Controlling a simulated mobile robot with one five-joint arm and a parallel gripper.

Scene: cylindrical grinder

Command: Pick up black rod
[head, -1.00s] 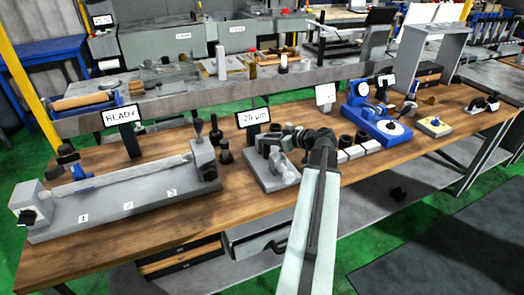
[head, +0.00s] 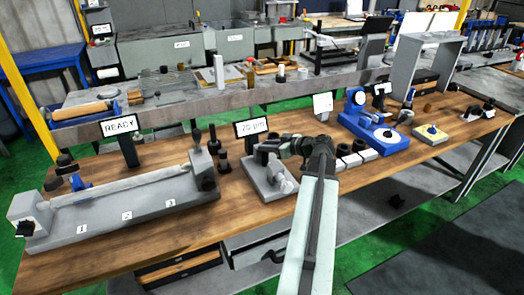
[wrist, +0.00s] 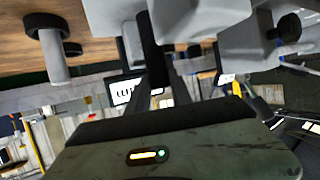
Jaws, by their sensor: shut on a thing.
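My gripper (head: 288,147) is over the small grey gauge stand (head: 268,178), in front of the display reading about 20 µm (head: 251,127). In the wrist view a dark upright bar, which looks like the black rod (wrist: 152,45), stands between my fingers (wrist: 157,98). My gripper is shut on it. In the head view the rod is small and hard to separate from the dark parts of the gauge stand, and whether it touches the stand cannot be told.
A long grey fixture (head: 120,212) with numbered places lies left, with a READY display (head: 119,125) behind it. Black posts (head: 224,160) stand left of the gauge stand. White blocks (head: 355,158) and a blue instrument (head: 380,135) stand right. The wooden bench front (head: 235,215) is clear.

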